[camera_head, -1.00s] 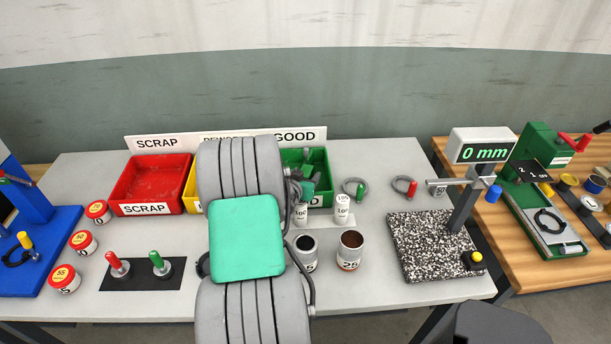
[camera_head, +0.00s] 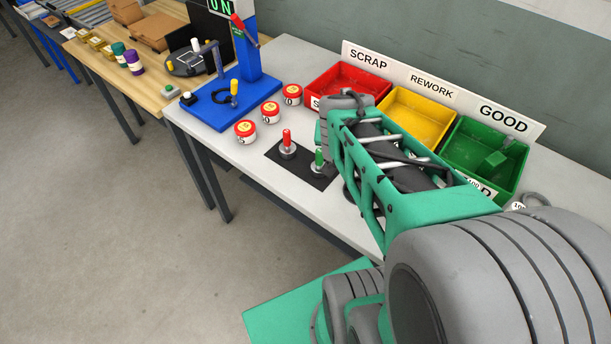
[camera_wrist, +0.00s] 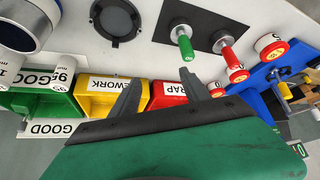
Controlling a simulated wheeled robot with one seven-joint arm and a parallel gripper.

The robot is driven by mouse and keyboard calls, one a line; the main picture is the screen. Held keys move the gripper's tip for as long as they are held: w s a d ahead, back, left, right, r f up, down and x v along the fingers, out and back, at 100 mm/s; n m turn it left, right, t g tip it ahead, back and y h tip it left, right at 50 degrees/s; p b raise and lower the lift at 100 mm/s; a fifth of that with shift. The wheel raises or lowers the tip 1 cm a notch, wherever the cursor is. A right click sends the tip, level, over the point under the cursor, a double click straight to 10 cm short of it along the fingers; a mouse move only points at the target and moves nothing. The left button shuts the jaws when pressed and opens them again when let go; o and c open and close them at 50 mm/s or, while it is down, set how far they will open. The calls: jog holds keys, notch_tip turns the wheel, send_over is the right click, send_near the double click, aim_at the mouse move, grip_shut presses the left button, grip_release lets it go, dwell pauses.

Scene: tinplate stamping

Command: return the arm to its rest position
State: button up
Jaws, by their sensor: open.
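My gripper (camera_wrist: 160,84) shows in the wrist view with its two dark fingers apart and nothing between them. It is above the grey bench, with the yellow rework bin (camera_wrist: 101,103) and the red scrap bin (camera_wrist: 168,97) behind the fingers. In the head view my teal and grey arm reaches from the lower right across the bench, and I cannot make out the fingers there. The red-handled plug (camera_head: 287,144) and green-handled plug (camera_head: 319,161) stand upright on a black mat (camera_head: 296,174), clear of the fingers.
Red (camera_head: 347,88), yellow (camera_head: 416,118) and green (camera_head: 504,152) bins line the bench's back. Red-topped tins (camera_head: 271,112) and a blue fixture (camera_head: 224,102) stand at its left. A wooden bench (camera_head: 153,88) stands beyond. Open floor (camera_head: 120,230) lies at the left.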

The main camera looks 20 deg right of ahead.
jog(key=s+a+r+n+y, duration=0.1)
jog(key=s+a+n+y, duration=0.1)
jog(key=a, duration=0.6)
jog(key=s+a+r+n+g+y, duration=0.1)
jog(key=s+a+n, duration=0.3)
jog(key=a, duration=0.4)
jog(key=shift+s+a+r+n+g+y, duration=0.3)
jog(key=shift+r+n+y, duration=0.1)
jog(key=shift+r+n, duration=0.15)
